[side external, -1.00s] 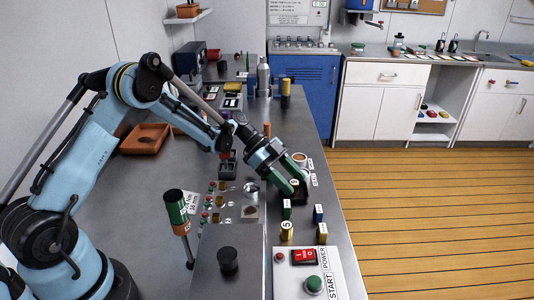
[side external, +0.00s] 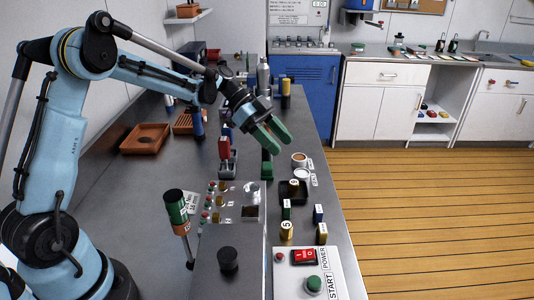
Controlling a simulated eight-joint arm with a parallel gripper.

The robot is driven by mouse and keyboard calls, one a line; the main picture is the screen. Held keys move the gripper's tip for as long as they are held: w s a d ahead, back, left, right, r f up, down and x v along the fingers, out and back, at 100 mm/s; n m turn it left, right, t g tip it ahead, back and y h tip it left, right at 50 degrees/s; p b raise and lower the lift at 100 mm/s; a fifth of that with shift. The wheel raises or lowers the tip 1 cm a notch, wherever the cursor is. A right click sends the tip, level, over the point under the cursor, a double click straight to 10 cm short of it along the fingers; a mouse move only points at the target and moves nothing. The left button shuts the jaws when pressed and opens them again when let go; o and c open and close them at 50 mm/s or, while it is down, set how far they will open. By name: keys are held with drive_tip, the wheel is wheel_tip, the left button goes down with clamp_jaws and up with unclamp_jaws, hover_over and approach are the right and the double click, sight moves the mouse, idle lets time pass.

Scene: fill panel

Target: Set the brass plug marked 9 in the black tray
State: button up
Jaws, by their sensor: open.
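The black tray (side external: 301,197) lies on the bench top, right of centre in the side external view. A small brass plug (side external: 294,184) with a pale label stands in it; the mark is too small to read with certainty. My gripper (side external: 280,142) has green fingers. It is open and empty, raised above and behind the tray, apart from the plug.
A brass plug marked 5 (side external: 286,230), another brass piece (side external: 322,233), a green block (side external: 286,209) and a blue block (side external: 318,214) stand in front of the tray. Cups (side external: 300,159) stand behind it. A power panel (side external: 308,278) is at the front edge.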

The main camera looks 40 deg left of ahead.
drive_tip(key=s+r+n+t+y, duration=0.1)
drive_tip(key=s+n+t+y, duration=0.3)
drive_tip(key=s+n+y, duration=0.6)
drive_tip(key=s+n, duration=0.4)
drive_tip(key=s, duration=0.4)
drive_tip(key=shift+s+r+n+t, duration=0.2)
drive_tip(key=shift+r+n+t, duration=0.1)
drive_tip(key=shift+t, duration=0.1)
